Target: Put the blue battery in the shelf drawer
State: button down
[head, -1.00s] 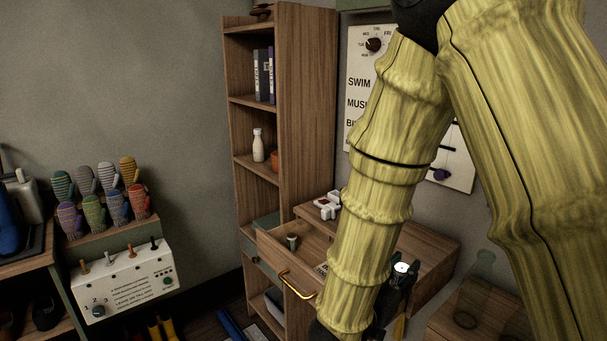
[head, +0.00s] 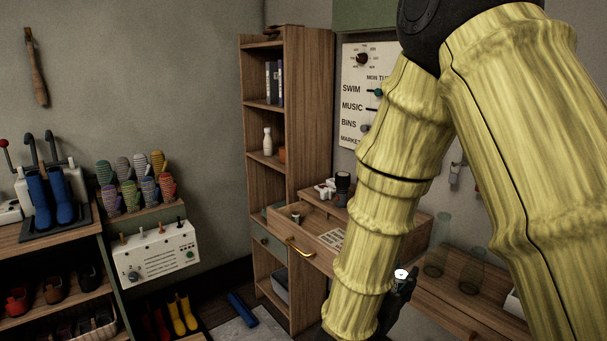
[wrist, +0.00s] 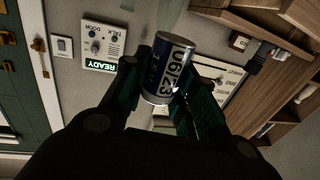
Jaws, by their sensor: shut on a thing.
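The tall wooden shelf (head: 312,110) stands at the centre, left of my gripper. A green-fronted drawer (head: 266,243) with a dark knob is in its lower part; I cannot tell how far it is out. My gripper is well away from it.
Glass jars (head: 436,258) stand right of my gripper. A mitten rack (head: 138,185), switch box (head: 157,250) and boot bench (head: 50,237) are at left.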

jog(key=shift+w+f+n+t+y, duration=0.3)
jog(key=shift+w+f, duration=0.3)
jog(key=shift+f+y, duration=0.1)
jog(key=shift+y, duration=0.2)
jog(key=a+f+n+t+y+p, duration=0.1)
jog(key=f+n+y, duration=0.3)
jog(key=f, duration=0.4)
jog(key=a+f+n+t+y+p, duration=0.2)
jog(key=f+n+t+y+p, duration=0.1)
jog(key=f+y, duration=0.3)
notch_tip(320, 180, down, 3)
jog(key=shift+w+r+n+y+p, duration=0.2)
jog(key=shift+w+n+y+p, duration=0.1)
jog(key=shift+w+n+y, duration=0.1)
jog(key=shift+s, duration=0.1)
